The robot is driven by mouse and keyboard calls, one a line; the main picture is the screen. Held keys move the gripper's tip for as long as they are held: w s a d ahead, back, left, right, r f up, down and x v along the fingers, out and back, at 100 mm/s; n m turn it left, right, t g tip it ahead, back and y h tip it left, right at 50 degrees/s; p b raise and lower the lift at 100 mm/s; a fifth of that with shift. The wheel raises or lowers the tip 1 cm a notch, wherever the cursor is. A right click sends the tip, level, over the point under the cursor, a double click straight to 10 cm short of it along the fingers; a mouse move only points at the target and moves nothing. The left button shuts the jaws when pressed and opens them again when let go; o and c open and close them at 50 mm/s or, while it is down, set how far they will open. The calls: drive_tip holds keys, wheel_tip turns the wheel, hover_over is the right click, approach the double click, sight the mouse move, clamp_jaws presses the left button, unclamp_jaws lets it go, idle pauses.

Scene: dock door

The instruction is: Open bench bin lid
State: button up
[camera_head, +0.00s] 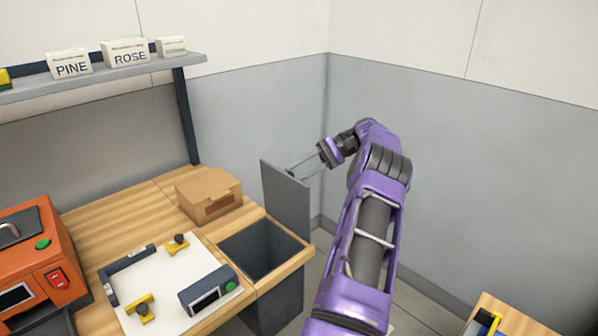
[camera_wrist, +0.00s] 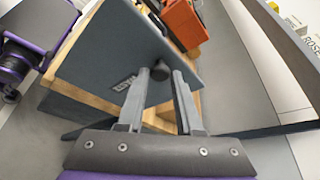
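The bench bin (camera_head: 262,252) is a dark grey box set into the right end of the wooden bench, and its top is open. Its grey lid (camera_head: 285,203) stands about upright at the bin's far side. The lid fills the middle of the wrist view (camera_wrist: 115,50), with a small label and a dark round knob (camera_wrist: 160,71) on its face. My gripper (camera_head: 289,173) reaches the lid from the right. In the wrist view its two fingertips (camera_wrist: 160,73) are on either side of the knob, seemingly touching it.
A cardboard box (camera_head: 208,194) sits left of the lid. A white board (camera_head: 172,285) with yellow clamps and a dark device lies in front. An orange machine (camera_head: 38,262) is at left. A shelf (camera_head: 100,79) with labelled bins hangs above. Grey walls (camera_head: 450,170) close off the corner.

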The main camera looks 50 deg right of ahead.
drive_tip(key=o, duration=0.3)
drive_tip(key=shift+o, duration=0.2)
drive_tip(key=shift+a, duration=0.1)
